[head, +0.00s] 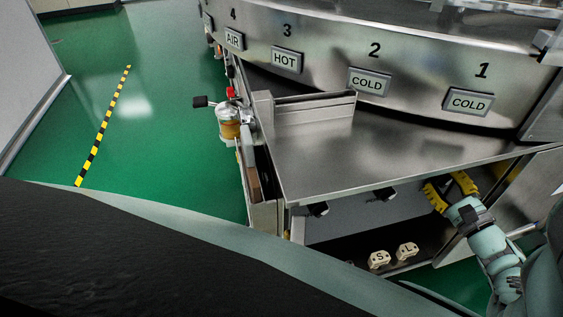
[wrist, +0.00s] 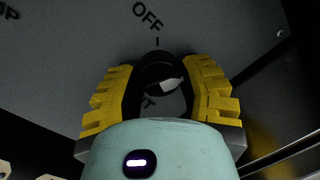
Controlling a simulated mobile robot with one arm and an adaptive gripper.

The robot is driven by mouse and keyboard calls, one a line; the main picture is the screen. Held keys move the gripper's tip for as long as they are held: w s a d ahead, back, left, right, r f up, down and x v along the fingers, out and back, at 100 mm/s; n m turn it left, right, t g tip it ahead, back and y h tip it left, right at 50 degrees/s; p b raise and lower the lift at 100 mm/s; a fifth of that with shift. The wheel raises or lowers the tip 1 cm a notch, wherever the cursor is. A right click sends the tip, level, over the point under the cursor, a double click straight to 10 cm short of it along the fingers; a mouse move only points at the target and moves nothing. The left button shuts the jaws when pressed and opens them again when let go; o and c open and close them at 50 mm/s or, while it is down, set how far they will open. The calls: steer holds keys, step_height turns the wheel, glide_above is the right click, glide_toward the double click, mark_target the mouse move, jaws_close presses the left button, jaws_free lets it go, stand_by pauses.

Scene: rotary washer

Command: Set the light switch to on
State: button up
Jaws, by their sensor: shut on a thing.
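A dark rotary knob (wrist: 158,68), which I take to be the light switch, sits on a grey panel below the printed word OFF and its tick mark. My gripper (wrist: 160,78) is shut on this knob, with one yellow finger on each side. A small pale patch shows between the fingers, but I cannot tell where the knob points. Lettering below the knob is mostly hidden by my gripper. In the head view my gripper (head: 451,187) is at the right end of the panel under the steel ledge, and the knob is hidden there.
Two other black knobs (head: 318,209) (head: 385,194) stick out from the panel to the left. Pale blocks marked S (head: 379,259) and L (head: 406,250) lie below. The steel ledge (head: 330,165) overhangs the panel. Open green floor (head: 165,130) lies at left.

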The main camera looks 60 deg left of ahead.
steer(key=m, duration=0.2)
steer(key=f+m+t, duration=0.1)
steer(key=m, duration=0.1)
steer(key=shift+d+h+p, duration=0.2)
steer(key=shift+h+p, duration=0.1)
steer(key=shift+p, duration=0.05)
steer(key=shift+m, duration=0.4)
steer(key=o, duration=1.2)
steer(key=shift+r, duration=0.15)
steer(key=shift+c, duration=0.2)
steer(key=shift+o, duration=0.3)
steer(key=shift+a+r, duration=0.1)
steer(key=shift+r, duration=0.05)
steer(key=v, duration=1.1)
steer(key=shift+s+d, duration=0.15)
steer(key=shift+d, duration=0.2)
